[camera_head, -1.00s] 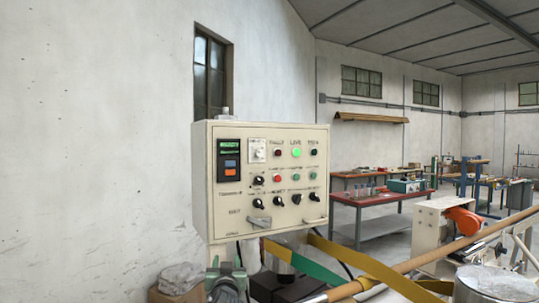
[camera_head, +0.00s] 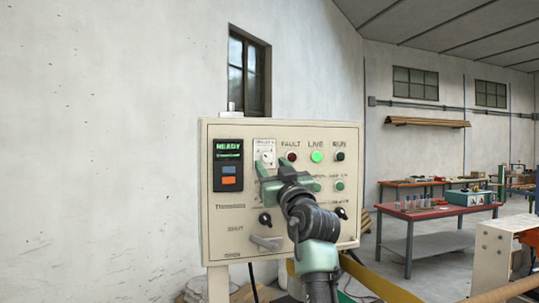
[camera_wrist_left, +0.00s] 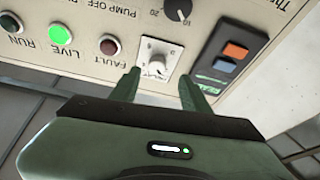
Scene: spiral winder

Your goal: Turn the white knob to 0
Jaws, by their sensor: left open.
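The white knob (camera_head: 267,158) sits on a pale square plate in the upper left of the control panel (camera_head: 230,270), right of the display. In the left wrist view the white knob (camera_wrist_left: 155,66) lies between my finger tips, in the middle of the picture. My left gripper (camera_head: 269,172) is in front of the panel, just below the knob in the head view. In the left wrist view its green fingers (camera_wrist_left: 160,84) are apart, one on each side of the knob plate. I cannot tell whether they touch it. The scale marks are too small to read. My right gripper is not in view.
A display (camera_head: 229,149) reads READY, with blue and orange buttons below it. The FAULT lamp (camera_head: 292,157), lit green LIVE lamp (camera_head: 317,156) and RUN lamp (camera_head: 340,156) are right of the knob. A black knob (camera_head: 265,219) and a lever handle (camera_head: 265,243) stick out lower down.

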